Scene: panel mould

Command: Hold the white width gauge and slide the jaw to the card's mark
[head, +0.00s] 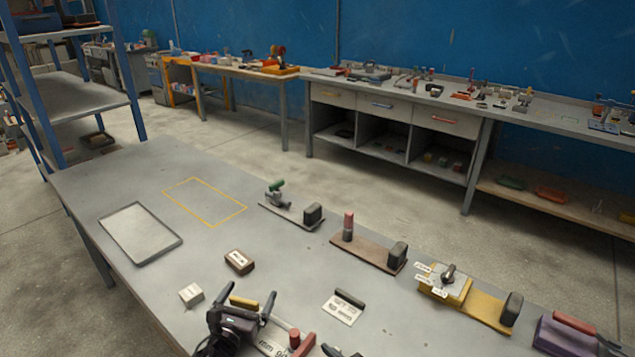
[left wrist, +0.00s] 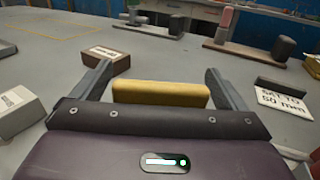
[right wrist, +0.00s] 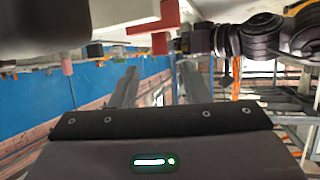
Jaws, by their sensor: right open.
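The white width gauge (head: 272,342) lies on the table near the front edge, partly hidden by my left gripper. A yellow bar (head: 243,302) stands at its left end and also shows in the left wrist view (left wrist: 160,94). The gauge's red jaw (head: 296,340) is to the right; a red part shows in the right wrist view (right wrist: 168,22). The white card (head: 341,312) reads "SET TO 50 mm". My left gripper (head: 245,298) is open, its fingers either side of the yellow bar with gaps. My right gripper (right wrist: 158,78) is open and empty, beside the red part.
A brown labelled block (head: 239,262) and a small white block (head: 191,293) lie left of the gauge. A grey tray (head: 140,234) and a yellow outline (head: 205,201) are further left. Several fixtures line the far edge, including a yellow one (head: 485,309). The table between is clear.

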